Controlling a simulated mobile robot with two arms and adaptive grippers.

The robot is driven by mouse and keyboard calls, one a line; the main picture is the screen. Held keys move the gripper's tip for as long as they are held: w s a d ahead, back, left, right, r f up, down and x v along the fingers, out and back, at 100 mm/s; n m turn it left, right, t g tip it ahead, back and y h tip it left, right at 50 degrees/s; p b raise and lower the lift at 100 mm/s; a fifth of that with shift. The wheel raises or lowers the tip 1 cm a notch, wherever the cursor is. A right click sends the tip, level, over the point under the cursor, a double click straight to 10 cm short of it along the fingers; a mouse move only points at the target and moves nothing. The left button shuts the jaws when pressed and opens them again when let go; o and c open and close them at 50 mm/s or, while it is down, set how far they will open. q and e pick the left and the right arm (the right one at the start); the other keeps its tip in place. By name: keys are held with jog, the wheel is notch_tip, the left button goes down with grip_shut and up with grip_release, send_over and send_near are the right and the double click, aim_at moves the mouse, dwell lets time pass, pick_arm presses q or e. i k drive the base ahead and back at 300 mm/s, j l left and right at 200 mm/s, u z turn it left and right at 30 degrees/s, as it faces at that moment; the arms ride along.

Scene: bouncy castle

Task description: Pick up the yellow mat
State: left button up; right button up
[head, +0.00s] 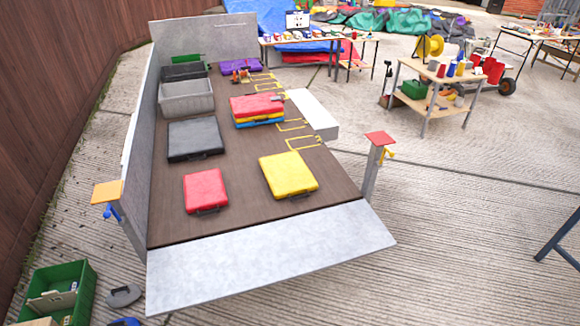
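A yellow mat (288,175), square with a dark handle at its front edge, lies flat on the brown deck (240,208), right of a red mat (206,190). A stack of mats, red (256,104) on top with yellow and blue under it, lies farther back on the same deck. Neither of my grippers shows in the head view.
A black case (195,139) and a grey crate (187,97) stand along the deck's left side. A pale ramp (265,245) slopes at the near end. Posts with a red plate (380,138) and an orange plate (107,191) flank it. A green crate (85,290) is at lower left.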

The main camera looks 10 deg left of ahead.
aim_at(286, 175)
jog(key=i+l+u, duration=0.3)
jog(key=i+l, duration=0.2)
jog(key=i+l+u, duration=0.3)
jog(key=i+l, duration=0.2)
jog(key=l, duration=0.1)
